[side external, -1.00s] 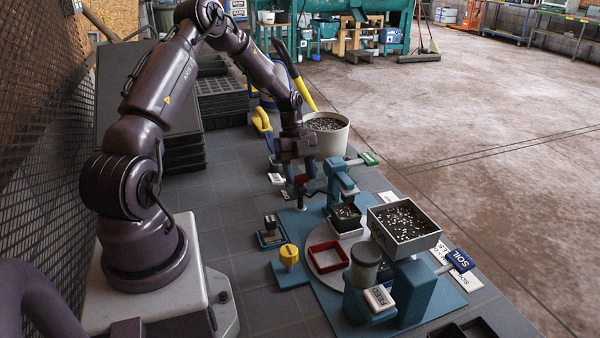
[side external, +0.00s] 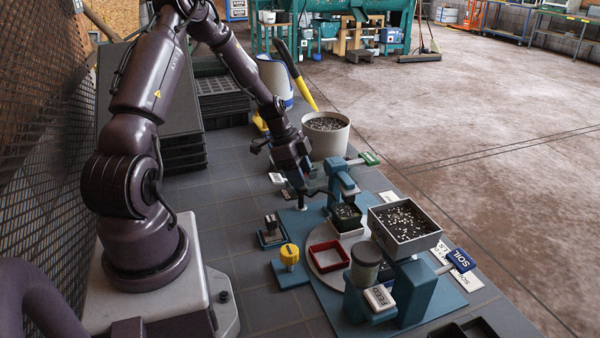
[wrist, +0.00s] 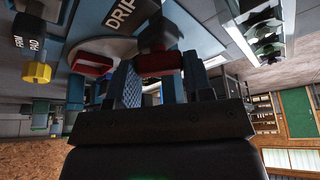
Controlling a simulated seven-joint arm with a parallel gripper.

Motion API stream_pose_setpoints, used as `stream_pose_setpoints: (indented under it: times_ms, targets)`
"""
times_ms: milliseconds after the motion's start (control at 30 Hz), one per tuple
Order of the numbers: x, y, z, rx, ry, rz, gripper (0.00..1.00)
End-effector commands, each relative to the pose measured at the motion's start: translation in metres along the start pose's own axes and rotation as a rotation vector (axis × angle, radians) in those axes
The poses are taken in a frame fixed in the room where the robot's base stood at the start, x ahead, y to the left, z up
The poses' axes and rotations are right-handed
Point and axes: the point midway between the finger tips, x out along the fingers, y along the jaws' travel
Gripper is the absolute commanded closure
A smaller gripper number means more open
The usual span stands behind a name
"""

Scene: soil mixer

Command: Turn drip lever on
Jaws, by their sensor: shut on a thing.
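The drip lever shows in the wrist view as a red grip (wrist: 158,65) below a dark knob, beside a black DRIP label (wrist: 122,14). My gripper (wrist: 160,80) is shut on the red grip, with a blue finger on each side of it. In the side external view my gripper (side external: 299,188) is tilted and reaches down at the back left of the blue mixer base. A dark bent rod (side external: 317,192) runs right from its fingertips. The red grip is hidden by the fingers there.
A yellow knob (side external: 289,254) and a red square tray (side external: 327,255) stand in front. A white bucket (side external: 326,137) of soil stands behind.

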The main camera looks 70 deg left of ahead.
Motion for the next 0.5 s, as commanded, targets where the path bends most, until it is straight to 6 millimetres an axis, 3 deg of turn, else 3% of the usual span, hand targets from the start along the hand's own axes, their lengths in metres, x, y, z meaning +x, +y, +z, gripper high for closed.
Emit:
stream_pose_setpoints:
  times_ms: [500]
  targets:
    - [-0.0009,0.0015,0.0002,-0.415,-0.002,-0.174,0.77]
